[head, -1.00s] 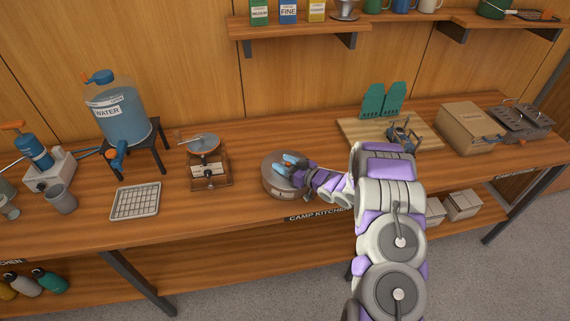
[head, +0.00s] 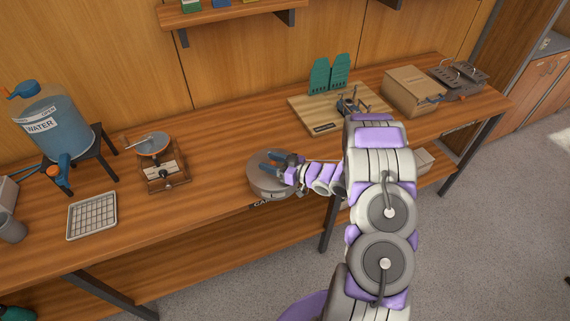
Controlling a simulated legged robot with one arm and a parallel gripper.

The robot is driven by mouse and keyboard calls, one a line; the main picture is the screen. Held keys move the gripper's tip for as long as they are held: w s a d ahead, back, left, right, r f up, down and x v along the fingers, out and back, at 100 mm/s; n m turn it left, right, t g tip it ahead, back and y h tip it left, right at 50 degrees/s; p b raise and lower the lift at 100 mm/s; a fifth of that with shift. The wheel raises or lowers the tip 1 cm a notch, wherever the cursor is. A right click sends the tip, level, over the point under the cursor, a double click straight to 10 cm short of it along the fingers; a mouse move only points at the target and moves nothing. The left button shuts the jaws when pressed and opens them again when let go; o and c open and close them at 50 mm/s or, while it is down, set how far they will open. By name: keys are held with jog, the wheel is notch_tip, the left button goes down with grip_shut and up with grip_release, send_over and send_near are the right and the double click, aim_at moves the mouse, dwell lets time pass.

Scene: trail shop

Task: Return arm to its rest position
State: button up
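My arm reaches up from the bottom right of the head view and bends left over the front edge of the wooden counter. My gripper (head: 284,162) is at a round grey metal pot-like object (head: 268,184) near the counter's front edge. The gripper's dark and bluish fingers overlap the top of this object. I cannot tell whether they touch it, or whether they are open or shut.
A hand grinder (head: 162,172), a drying rack (head: 92,215) and a water jug (head: 54,124) stand to the left on the counter (head: 215,140). To the right are a wooden board (head: 305,115), teal mitts (head: 329,74), a cardboard box (head: 410,91) and a stove (head: 457,75). A shelf (head: 232,12) hangs above.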

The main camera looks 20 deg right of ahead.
jog(key=v, duration=0.4)
jog(key=shift+r, duration=0.25)
jog(key=shift+s+r, duration=0.2)
jog(key=shift+s, duration=0.4)
jog(key=shift+d, duration=0.15)
